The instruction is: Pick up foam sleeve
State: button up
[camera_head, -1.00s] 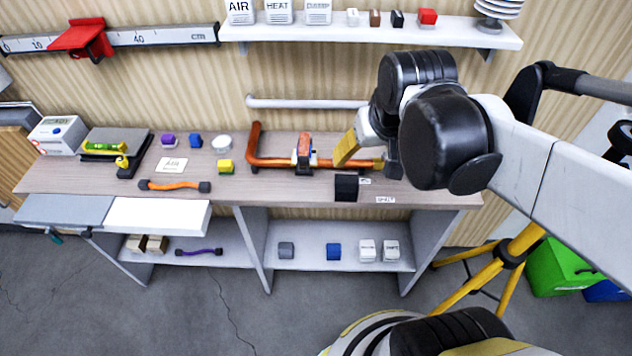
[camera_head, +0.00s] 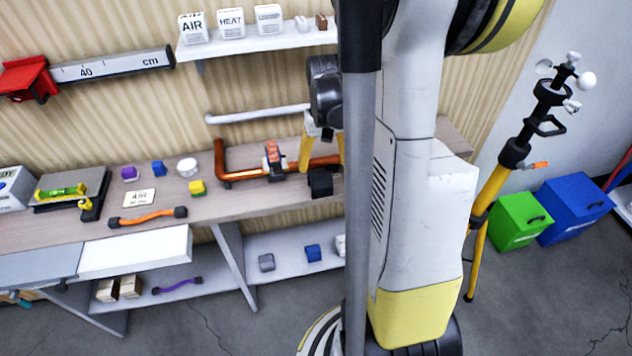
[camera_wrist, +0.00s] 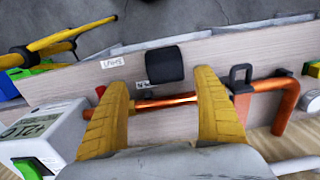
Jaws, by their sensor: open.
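A black, short, rounded piece, which looks like the foam sleeve (camera_wrist: 165,64), lies on the wooden worktop (camera_wrist: 220,57) near its front edge. It also shows in the head view (camera_head: 320,185), partly beside my arm. My gripper (camera_wrist: 161,80) is open, with its two yellow fingers spread wide and nothing held. In the wrist view the sleeve lies just beyond the fingertips, between their lines. In the head view my gripper (camera_head: 323,152) is above the worktop at the sleeve's far side; my arm hides much of this area.
An orange pipe (camera_head: 240,174) with a clamp (camera_head: 273,158) runs along the bench behind the sleeve. In the wrist view its coppery part (camera_wrist: 165,101) crosses between the fingers. A white device with a green switch (camera_wrist: 38,140) stands at left. A wall rail (camera_head: 258,114) is behind.

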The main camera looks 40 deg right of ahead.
aim_at(320, 175)
jog(key=f+b, duration=0.1)
jog(key=f, duration=0.2)
jog(key=f+b, duration=0.1)
jog(key=f, duration=0.1)
jog(key=shift+w+a+f+b, duration=0.2)
jog(key=shift+a+f+b, duration=0.1)
jog(key=shift+a+b, duration=0.1)
jog(key=shift+r, duration=0.1)
jog(key=c, duration=1.1)
